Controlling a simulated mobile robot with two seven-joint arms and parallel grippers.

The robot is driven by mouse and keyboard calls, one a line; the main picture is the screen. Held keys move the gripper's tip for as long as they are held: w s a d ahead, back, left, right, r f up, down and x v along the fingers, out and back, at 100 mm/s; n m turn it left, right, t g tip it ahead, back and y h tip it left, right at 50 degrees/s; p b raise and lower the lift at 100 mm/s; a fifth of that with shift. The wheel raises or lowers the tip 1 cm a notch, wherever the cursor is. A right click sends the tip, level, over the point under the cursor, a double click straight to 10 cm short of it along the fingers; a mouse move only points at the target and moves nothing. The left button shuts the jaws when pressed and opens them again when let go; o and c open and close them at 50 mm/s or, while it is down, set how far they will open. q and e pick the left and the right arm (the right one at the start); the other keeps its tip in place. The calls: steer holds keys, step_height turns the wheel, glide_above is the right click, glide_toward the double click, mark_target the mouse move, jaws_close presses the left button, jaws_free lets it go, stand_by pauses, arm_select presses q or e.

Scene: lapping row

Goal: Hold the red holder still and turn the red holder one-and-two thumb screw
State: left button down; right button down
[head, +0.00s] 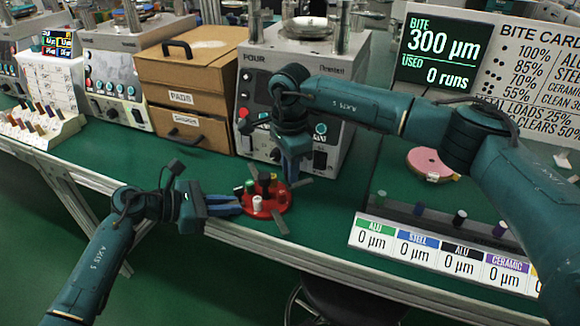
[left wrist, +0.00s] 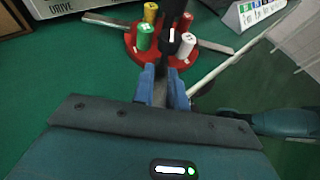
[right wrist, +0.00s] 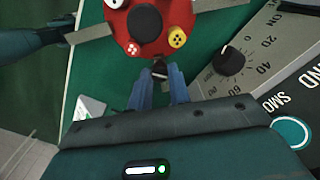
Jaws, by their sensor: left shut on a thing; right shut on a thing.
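The red holder (head: 283,204) is a low round disc on the green bench, with grey bars sticking out and several coloured posts on top. In the left wrist view, the holder (left wrist: 130,42) shows green, yellow, white and red posts. My left gripper (head: 238,205) is shut on the holder's left-hand bar. My right gripper (head: 290,180) comes down behind the holder. In the right wrist view its fingers are shut on a small black thumb screw (right wrist: 159,67) at the holder's edge, between a red-capped and a yellow-capped post. The screw's marking is unclear.
The lapping machine marked FOUR (head: 300,75) stands close behind. Wooden drawers (head: 188,85) are at its left. A pink disc (head: 432,164) and a rack (head: 440,218) with several posts lie to the right. The bench's front edge (head: 300,256) is close to the holder.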

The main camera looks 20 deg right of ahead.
steer(key=n, duration=0.5)
steer(key=shift+n, duration=0.3)
stand_by(0.5)
steer(key=c, duration=1.3)
jaws_free()
step_height(320, 180, up, 12)
arm_select(q)
steer(key=c, duration=1.3)
jaws_free()
